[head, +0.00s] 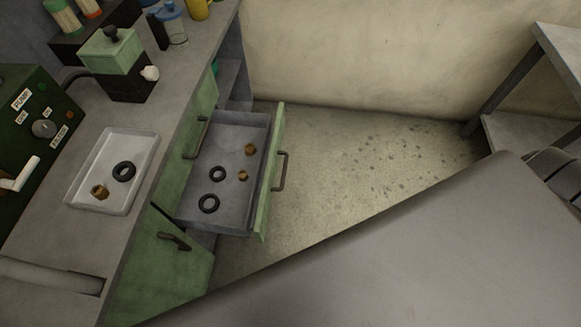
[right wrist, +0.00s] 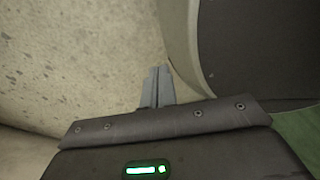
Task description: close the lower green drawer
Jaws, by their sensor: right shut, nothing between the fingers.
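The lower green drawer (head: 266,185) stands pulled out from the green cabinet under the bench in the head view. Its front has a dark bar handle (head: 281,171) on the outer face. The drawer cannot be made out for certain in that view. My left gripper is not in view.
The bench holds a white tray (head: 148,146) with a ring and nut, a green-topped box (head: 112,52) and a dark control panel (head: 17,125). Another green front (head: 203,108) is closed above the drawer. Speckled floor (head: 350,155) is clear. A grey table (head: 555,45) stands right.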

